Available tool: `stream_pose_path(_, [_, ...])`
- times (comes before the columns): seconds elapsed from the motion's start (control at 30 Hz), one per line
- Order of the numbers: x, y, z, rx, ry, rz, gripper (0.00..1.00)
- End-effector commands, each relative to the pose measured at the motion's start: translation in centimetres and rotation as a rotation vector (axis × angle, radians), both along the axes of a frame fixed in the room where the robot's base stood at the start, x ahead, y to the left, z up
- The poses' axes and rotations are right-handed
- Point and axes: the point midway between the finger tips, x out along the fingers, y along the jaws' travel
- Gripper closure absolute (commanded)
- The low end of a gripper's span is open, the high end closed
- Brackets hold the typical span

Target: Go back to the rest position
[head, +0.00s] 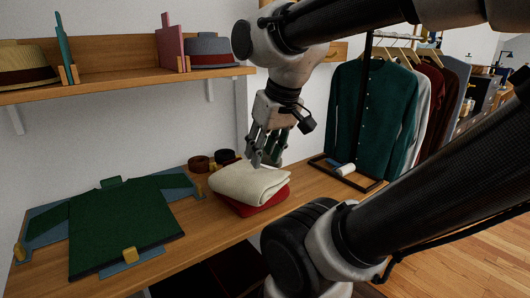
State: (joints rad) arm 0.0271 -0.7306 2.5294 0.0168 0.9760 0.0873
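My gripper (264,160) points down in the middle of the head view, its fingers apart with nothing seen between them. Its tips are at or just above the back of a cream folded garment (240,184); I cannot tell if they touch. The cream garment lies on a red folded one (262,202) on the wooden desk. My arm reaches in from the upper right, and another of its links crosses the lower right.
A green garment (125,225) lies flat on a blue board (45,212) at left, with small yellow blocks. A shelf (120,84) holds hats above. Dark rolls (199,163) sit behind the pile. A clothes rack (367,182) with hanging garments stands at right. Open floor (470,245) lies lower right.

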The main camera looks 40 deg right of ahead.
Motion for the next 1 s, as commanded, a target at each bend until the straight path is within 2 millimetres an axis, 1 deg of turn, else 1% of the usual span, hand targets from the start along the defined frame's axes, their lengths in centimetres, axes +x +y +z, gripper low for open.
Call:
stream_pose_path(0.07, [-0.42,0.23,-0.29,-0.034,-0.007,0.082,0.65])
stream_pose_path(0.17, [-0.56,0.27,-0.4,-0.049,-0.009,0.116,0.65])
stream_pose_path(1.0, [-0.52,0.25,-0.37,-0.047,-0.008,0.111,0.65])
